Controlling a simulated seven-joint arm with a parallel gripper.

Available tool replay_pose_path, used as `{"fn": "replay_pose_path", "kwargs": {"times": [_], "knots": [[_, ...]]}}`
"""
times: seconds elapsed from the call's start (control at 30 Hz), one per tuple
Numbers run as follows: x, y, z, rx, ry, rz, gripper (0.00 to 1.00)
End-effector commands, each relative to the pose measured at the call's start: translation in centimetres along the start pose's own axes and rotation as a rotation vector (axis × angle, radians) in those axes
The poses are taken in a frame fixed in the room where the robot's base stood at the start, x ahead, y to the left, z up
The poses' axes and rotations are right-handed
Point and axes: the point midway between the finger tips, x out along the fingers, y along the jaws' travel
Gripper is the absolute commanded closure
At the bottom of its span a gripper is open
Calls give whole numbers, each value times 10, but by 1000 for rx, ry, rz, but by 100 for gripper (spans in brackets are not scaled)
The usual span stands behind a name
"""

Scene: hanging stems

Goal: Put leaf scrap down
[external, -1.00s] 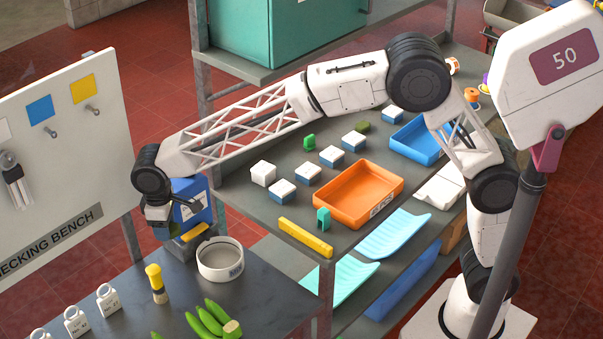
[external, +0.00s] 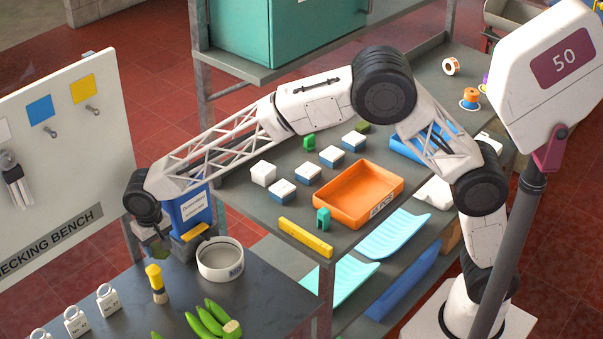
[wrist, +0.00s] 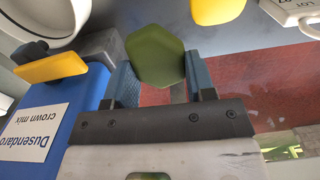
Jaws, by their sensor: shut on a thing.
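The leaf scrap, a dark green flat-sided piece (wrist: 157,52), is held between the blue-grey fingers of my gripper (wrist: 160,80) in the wrist view. In the external view my gripper (external: 157,240) hangs by the far edge of the grey bench, left of the blue box and behind the yellow-topped brush. The leaf scrap is small and dark there (external: 160,252). Whether it touches the bench cannot be told.
The blue box (external: 190,210) with a yellow tab and the white round dish (external: 220,260) stand close on the right. Bare bench (external: 265,290) shows right of the dish.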

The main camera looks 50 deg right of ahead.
Motion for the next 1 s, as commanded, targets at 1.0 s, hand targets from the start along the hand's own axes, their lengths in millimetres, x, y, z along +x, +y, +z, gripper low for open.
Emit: {"fn": "replay_pose_path", "kwargs": {"times": [1.0], "knots": [[33,-1,-3,70,-1,1,72]]}}
